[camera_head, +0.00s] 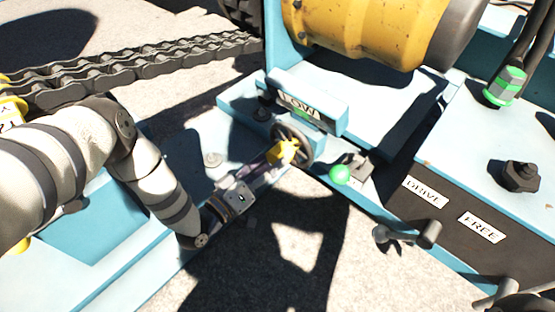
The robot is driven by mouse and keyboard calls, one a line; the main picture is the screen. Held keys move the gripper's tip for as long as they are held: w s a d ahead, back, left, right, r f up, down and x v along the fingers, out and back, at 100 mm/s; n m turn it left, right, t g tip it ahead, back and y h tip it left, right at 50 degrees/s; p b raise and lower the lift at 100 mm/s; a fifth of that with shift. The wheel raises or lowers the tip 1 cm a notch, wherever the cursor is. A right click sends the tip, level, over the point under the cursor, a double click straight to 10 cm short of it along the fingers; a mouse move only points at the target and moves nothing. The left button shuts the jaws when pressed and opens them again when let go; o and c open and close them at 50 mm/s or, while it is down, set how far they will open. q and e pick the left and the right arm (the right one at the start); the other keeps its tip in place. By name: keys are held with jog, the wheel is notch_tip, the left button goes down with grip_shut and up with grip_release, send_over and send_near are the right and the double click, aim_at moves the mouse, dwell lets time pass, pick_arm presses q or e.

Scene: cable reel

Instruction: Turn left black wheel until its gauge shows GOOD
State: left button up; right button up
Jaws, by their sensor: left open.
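The left black wheel (304,151) is a small dark spoked wheel on the front of a light-blue block in the middle of the view. The gauge (299,105) on top of that block shows a white label reading LOW, with a bit of green at its lower edge. My left gripper (276,162) comes in from the left and is open, its tips at the left side of the wheel. A yellow piece (283,152) sits between the tips and the wheel, hiding part of the rim. I cannot tell whether the fingers touch the wheel. My right gripper does not show.
A green ball knob (339,175) stands close right of the wheel. A panel with DRIVE (425,191) and FREE (481,228) labels and a grey lever (409,236) lies to the right. A yellow drum (370,30) is behind, and a heavy chain (150,65) runs at upper left.

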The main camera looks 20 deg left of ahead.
pick_arm(q)
jog(key=shift+x, duration=1.4)
grip_shut()
jog(key=shift+m, duration=0.3)
jog(key=m+p, duration=0.1)
jog(key=m, duration=0.1)
jog(key=shift+r+m, duration=0.15)
jog(key=shift+m, duration=0.25)
jog(key=shift+m+p, duration=0.8)
jog(key=shift+m, duration=1.6)
grip_release()
